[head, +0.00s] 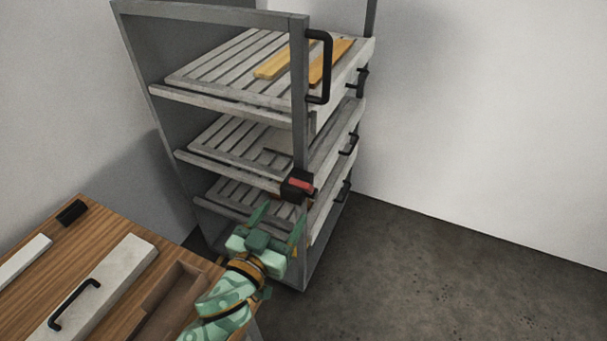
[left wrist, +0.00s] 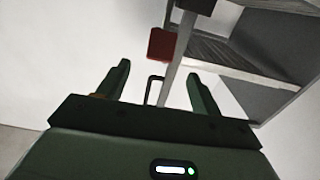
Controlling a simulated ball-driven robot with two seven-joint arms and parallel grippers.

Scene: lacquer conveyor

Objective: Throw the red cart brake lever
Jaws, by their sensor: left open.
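The red brake lever (head: 299,184) sits in a dark housing on the front post of the grey cart (head: 300,150), at about the height of the lower shelves. In the left wrist view the red lever (left wrist: 162,44) shows above and between my fingers, beside the cart's post. My left gripper (head: 279,222) is open and empty, just below the lever in the head view and apart from it. The left wrist view shows its two fingers (left wrist: 160,85) spread, with nothing between them touching. My right gripper is not in view.
The cart has slatted shelves and a black handle (head: 327,66); yellow wooden strips (head: 283,62) lie on its top shelf. A wooden table (head: 100,238) with a pale, black-handled board (head: 95,290) stands at lower left. The floor (head: 450,270) right of the cart is clear.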

